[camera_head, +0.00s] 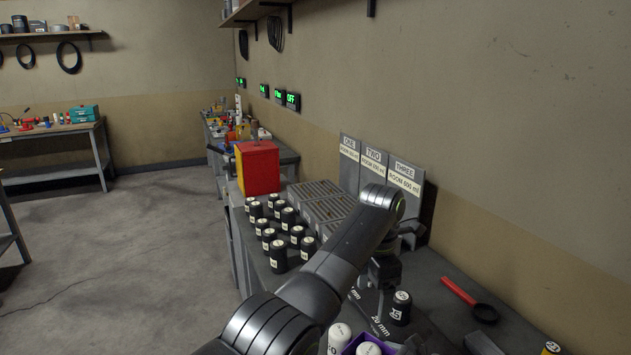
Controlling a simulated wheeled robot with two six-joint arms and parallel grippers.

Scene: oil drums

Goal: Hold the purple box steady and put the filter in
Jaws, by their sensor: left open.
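The purple box (352,346) is at the bottom edge, partly cut off and partly behind my left arm. White-topped canisters (339,336) show at it; I cannot tell whether they are inside or beside it. A black filter-like canister with a white top (400,308) stands upright on the bench, right of the box. My left gripper (381,286) points down above the bench, beyond the box and just left of that canister. It is open, and I see nothing between its fingers. My right gripper is not clearly in view.
Several black canisters with white tops (278,255) stand in rows beside grey slotted crates (327,210). Signs ONE, TWO, THREE (405,179) stand behind. A red-handled strap wrench (468,298) lies at right.

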